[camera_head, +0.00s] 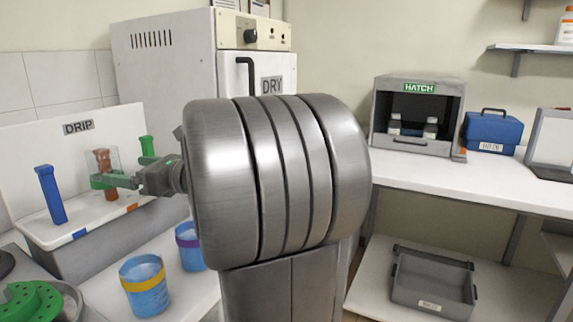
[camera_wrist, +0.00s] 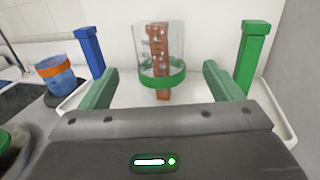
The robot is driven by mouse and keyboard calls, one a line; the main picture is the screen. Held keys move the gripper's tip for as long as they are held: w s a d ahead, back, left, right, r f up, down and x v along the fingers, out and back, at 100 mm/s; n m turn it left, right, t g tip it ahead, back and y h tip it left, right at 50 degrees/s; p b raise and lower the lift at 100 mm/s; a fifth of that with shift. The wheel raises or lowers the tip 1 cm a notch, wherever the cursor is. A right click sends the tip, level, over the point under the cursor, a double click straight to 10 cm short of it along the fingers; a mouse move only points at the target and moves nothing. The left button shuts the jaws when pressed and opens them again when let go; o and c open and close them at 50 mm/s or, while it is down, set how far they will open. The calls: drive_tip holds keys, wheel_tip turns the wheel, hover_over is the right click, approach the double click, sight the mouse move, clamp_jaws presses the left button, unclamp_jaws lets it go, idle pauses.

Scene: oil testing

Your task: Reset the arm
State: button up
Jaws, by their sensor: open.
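My gripper (camera_head: 112,181) is at the DRIP station at the left of the head view, at the end of my large grey arm. In the wrist view my gripper (camera_wrist: 161,72) has its two green fingers wide apart. A clear beaker with a green band (camera_wrist: 160,76) stands ahead, between the finger lines, with a gap to each finger. A rust-brown perforated post (camera_wrist: 160,45) shows in or behind the beaker. A blue post (camera_wrist: 90,50) stands to the left and a green post (camera_wrist: 252,58) to the right.
A cup with a yellow band (camera_head: 146,287) and a cup with a purple band (camera_head: 190,247) stand below the station. The DRY cabinet (camera_head: 270,66) is behind my arm. The HATCH box (camera_head: 417,143) and blue case (camera_head: 492,131) sit on the right bench, above a grey tray (camera_head: 432,281).

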sight(102, 148)
drive_tip(key=x, duration=0.6)
drive_tip(key=shift+a, duration=0.4)
drive_tip(key=r+p, duration=0.2)
drive_tip(key=p, duration=0.1)
drive_tip(key=shift+w+a, duration=0.2)
drive_tip(key=shift+a, duration=0.15)
wheel_tip(102, 148, up, 3)
drive_tip(key=p, duration=0.4)
drive_tip(key=shift+r, duration=0.25)
wheel_tip(102, 148, up, 7)
drive_tip(key=p, duration=0.3)
